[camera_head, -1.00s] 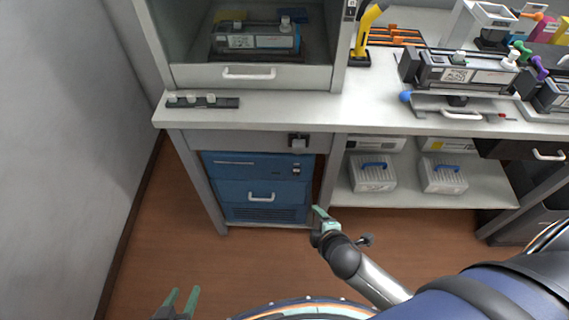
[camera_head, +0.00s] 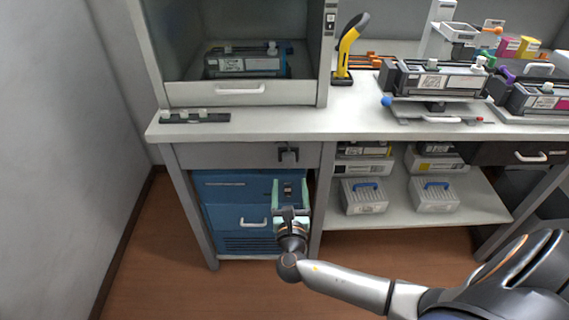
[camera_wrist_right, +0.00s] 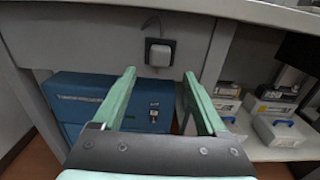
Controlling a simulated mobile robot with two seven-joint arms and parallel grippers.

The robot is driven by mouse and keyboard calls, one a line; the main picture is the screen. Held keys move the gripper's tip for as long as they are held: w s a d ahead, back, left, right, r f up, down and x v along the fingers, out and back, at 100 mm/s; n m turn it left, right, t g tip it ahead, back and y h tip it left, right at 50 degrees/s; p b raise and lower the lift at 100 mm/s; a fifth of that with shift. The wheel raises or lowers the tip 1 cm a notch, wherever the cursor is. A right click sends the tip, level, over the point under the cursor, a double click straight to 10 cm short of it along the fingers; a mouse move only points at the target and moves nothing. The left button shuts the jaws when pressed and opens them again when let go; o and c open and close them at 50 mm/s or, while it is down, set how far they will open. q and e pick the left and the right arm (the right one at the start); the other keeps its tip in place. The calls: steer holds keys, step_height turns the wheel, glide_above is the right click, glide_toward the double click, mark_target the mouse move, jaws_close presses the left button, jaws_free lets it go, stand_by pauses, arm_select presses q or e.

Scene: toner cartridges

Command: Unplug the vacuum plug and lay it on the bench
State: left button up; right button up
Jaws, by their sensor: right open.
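The vacuum plug (camera_head: 288,154) is a small dark block on the grey front panel under the bench top. In the right wrist view the plug (camera_wrist_right: 159,52) looks like a grey square with a dark cable rising from it. My right gripper (camera_head: 290,190) is open and empty, below the plug and in front of the blue unit. In the right wrist view its two green fingers (camera_wrist_right: 159,76) stand apart, and the plug shows beyond and between their tips. The bench (camera_head: 300,121) has a pale top with free room. My left gripper is out of view.
A blue unit (camera_head: 225,190) with a handle stands under the bench. A hood with a front handle (camera_head: 240,91) and a dark strip (camera_head: 194,117) are on top. A yellow-handled tool (camera_head: 347,50) and cartridge devices stand right. Crates (camera_head: 363,196) sit on a lower shelf.

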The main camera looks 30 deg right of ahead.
mark_target(289, 163)
steer(key=shift+w+d, duration=0.1)
steer(key=b+x, duration=0.2)
steer(key=x, duration=0.5)
steer(key=shift+f+b, duration=0.1)
steer(key=shift+b, duration=0.3)
steer(key=shift+x, duration=0.85)
stand_by(0.5)
steer(key=shift+c, duration=0.2)
jaws_close()
stand_by(0.4)
stand_by(0.4)
